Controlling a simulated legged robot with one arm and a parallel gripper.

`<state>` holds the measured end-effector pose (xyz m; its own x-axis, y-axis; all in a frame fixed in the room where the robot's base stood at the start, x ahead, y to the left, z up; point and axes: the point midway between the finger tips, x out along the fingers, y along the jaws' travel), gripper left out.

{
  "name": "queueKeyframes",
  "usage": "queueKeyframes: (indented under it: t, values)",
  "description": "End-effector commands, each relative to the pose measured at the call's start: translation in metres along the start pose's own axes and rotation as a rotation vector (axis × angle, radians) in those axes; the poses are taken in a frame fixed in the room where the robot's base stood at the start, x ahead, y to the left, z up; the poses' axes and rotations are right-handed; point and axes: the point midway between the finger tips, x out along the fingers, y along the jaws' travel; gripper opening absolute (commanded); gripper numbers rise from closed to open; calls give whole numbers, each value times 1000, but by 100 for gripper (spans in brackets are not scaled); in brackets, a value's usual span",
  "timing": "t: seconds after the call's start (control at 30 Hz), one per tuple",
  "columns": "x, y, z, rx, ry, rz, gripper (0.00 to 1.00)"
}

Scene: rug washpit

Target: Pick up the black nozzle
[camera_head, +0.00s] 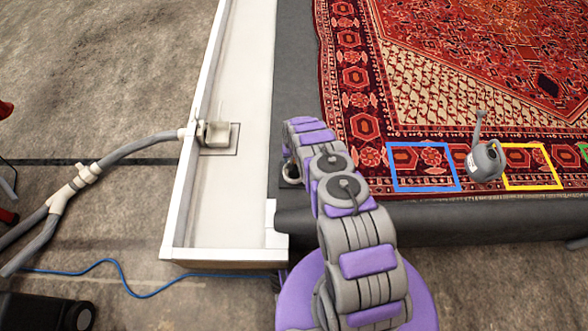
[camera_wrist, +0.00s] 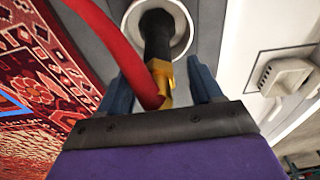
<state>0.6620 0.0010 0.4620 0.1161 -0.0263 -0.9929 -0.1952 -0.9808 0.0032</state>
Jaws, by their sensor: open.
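The black nozzle (camera_wrist: 157,36) shows in the wrist view, with its far end inside a round white-rimmed holder (camera_wrist: 185,30). A brass-coloured fitting (camera_wrist: 162,78) is at its near end, close to a red hose (camera_wrist: 128,52). My gripper (camera_wrist: 158,70) is open, with one blue finger on each side of the fitting and the nozzle's near end. I see gaps on both sides, and the depth between the fingers and nozzle is hard to tell. In the head view my arm hides the nozzle and the gripper's fingers.
A patterned rug (camera_head: 345,75) lies on the dark platform (camera_head: 295,60) at the right. A white trough (camera_head: 190,215) with a drain fitting (camera_head: 215,132) and grey hose (camera_head: 130,150) is left of my arm.

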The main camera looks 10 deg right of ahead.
Motion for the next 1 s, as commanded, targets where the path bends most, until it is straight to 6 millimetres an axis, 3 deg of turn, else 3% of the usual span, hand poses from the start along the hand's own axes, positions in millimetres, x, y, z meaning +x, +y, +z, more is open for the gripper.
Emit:
queueKeyframes:
  t: [0.17, 0.73, 1.0]
  values:
    - [-1, 0, 0, 1, 0, -1, 63]
    - [-1, 0, 0, 0, 1, 0, 9]
    - [-1, 0, 0, 0, 1, 0, 9]
